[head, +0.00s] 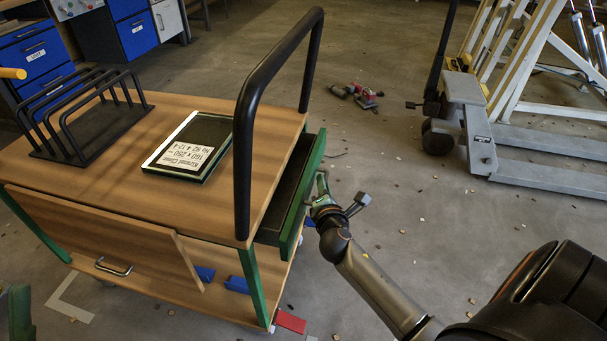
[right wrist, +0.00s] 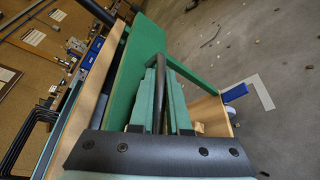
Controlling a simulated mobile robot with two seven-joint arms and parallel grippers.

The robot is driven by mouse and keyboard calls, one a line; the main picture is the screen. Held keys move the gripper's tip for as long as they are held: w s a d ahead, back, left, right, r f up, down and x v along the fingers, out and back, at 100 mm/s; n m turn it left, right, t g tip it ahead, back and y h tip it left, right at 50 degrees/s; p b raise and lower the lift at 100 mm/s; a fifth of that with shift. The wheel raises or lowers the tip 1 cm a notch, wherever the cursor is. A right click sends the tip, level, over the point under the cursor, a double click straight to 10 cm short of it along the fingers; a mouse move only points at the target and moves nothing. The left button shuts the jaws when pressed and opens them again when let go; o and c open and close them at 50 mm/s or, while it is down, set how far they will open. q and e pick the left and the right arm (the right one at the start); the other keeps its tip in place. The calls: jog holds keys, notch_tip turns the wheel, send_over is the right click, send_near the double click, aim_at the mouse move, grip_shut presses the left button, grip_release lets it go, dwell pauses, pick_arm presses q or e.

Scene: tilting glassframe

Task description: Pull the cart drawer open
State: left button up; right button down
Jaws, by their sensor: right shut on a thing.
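The wooden-topped cart (head: 205,215) has a drawer (head: 303,195) with a green front on its right side. The drawer stands partly open, and a narrow strip of its dark inside shows. My right gripper (head: 322,190) is at the outer face of the drawer front, shut on the drawer handle. In the right wrist view the green fingers (right wrist: 160,95) sit on both sides of the dark handle bar (right wrist: 160,65), close against the green drawer front (right wrist: 136,70). The fingers hide part of the handle. My left gripper is not identifiable in these views.
A black rack (head: 80,115) and a labelled glass frame (head: 190,147) lie on the cart top. A black push bar (head: 243,150) rises at the cart's right end. A pallet truck (head: 470,125) stands at the back right. The floor right of the drawer is mostly clear, with small debris.

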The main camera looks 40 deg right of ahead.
pick_arm(q)
jog(key=shift+a+r+p, duration=0.15)
jog(key=shift+r+p, duration=0.4)
jog(key=shift+r, duration=0.2)
jog(key=shift+a+r+p, duration=0.1)
jog(key=shift+r+p, duration=0.45)
jog(key=shift+r, duration=0.15)
pick_arm(e)
jog(key=s+d, duration=0.7)
jog(key=s, duration=0.2)
jog(key=shift+d, duration=0.3)
jog(key=shift+s, duration=0.1)
jog(key=c, duration=1.2)
grip_release()
jog(key=shift+o, duration=0.2)
pick_arm(q)
jog(key=shift+a+r+t+y+p, duration=0.1)
jog(key=shift+r+t+y+p, duration=0.3)
pick_arm(e)
jog(key=v, duration=1.2)
jog(key=shift+s, duration=0.2)
pick_arm(q)
jog(key=shift+f, duration=0.1)
pick_arm(e)
jog(key=shift+a, duration=0.1)
